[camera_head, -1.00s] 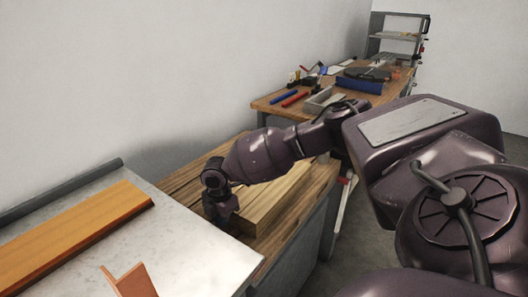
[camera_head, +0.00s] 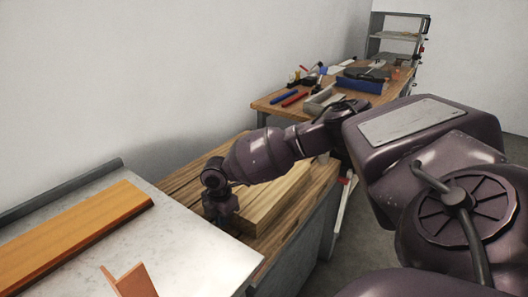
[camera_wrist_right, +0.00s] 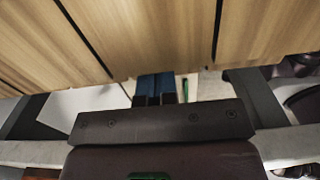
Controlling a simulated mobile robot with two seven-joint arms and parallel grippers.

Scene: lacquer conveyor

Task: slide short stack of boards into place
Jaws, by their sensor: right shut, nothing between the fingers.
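The short stack of boards (camera_head: 278,197) is pale wood and lies on the wooden bench top, partly hidden behind my right forearm. My right gripper (camera_head: 220,207) points down at the near left end of the stack, close beside it. It is shut and empty. In the right wrist view its blue-tipped fingers (camera_wrist_right: 154,88) meet the lower edge of wooden boards (camera_wrist_right: 150,35), which have dark gaps between them. I cannot tell whether the fingers press on the wood. My left gripper is not in view.
A pale conveyor table (camera_head: 185,240) with an orange-brown board (camera_head: 75,232) stands at the left. An orange angled piece (camera_head: 130,282) is at its front. A tool bench (camera_head: 272,106) with several tools and a grey shelf (camera_head: 398,38) stand behind.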

